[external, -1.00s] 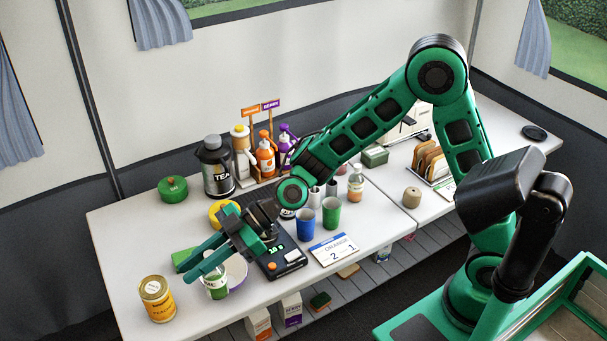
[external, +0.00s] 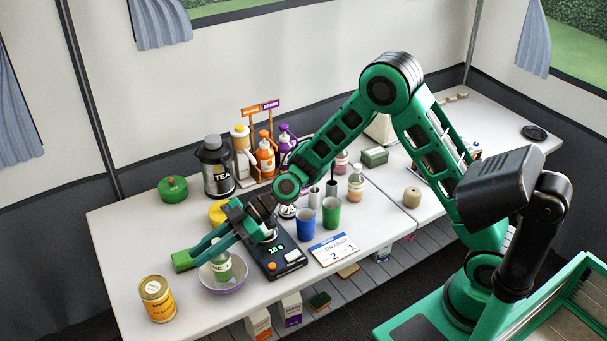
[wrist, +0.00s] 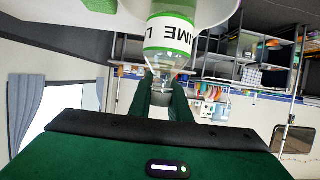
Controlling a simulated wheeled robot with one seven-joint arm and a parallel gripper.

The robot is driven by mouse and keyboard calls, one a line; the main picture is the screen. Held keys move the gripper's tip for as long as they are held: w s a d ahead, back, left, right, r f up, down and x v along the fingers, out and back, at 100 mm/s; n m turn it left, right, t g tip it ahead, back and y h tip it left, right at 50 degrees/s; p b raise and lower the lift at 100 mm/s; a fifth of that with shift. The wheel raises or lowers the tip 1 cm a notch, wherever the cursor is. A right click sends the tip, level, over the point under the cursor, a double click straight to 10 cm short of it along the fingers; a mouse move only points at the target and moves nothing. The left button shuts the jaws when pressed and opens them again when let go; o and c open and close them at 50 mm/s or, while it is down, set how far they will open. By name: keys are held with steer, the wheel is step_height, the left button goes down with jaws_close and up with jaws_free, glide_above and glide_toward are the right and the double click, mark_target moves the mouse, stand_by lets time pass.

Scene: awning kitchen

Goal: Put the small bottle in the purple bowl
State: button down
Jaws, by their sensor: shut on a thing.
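The small bottle (external: 222,268) has a green and white label, and "LIME" reads on it in the wrist view (wrist: 170,36). The bottle is roughly upright at the purple bowl (external: 222,286), with its lower part within the bowl's outline. I cannot tell whether its base touches the bowl. My gripper (external: 210,249) reaches over the bowl from the right and is shut on the bottle's top end. In the wrist view, the green fingers (wrist: 163,98) close around the narrow neck end. A pale curved surface behind the bottle there looks like the bowl.
A yellow can (external: 157,300) stands left of the bowl. A green block (external: 183,261) lies just behind it. A black scale (external: 277,258) is close on the right, with blue (external: 305,224) and green (external: 331,213) cups beyond. The table's front edge is near the bowl.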

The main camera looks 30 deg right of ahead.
steer(key=shift+f, duration=1.3)
steer(key=c, duration=1.6)
jaws_free()
steer(key=shift+f, duration=0.1)
steer(key=shift+c, duration=0.2)
steer(key=v, duration=1.2)
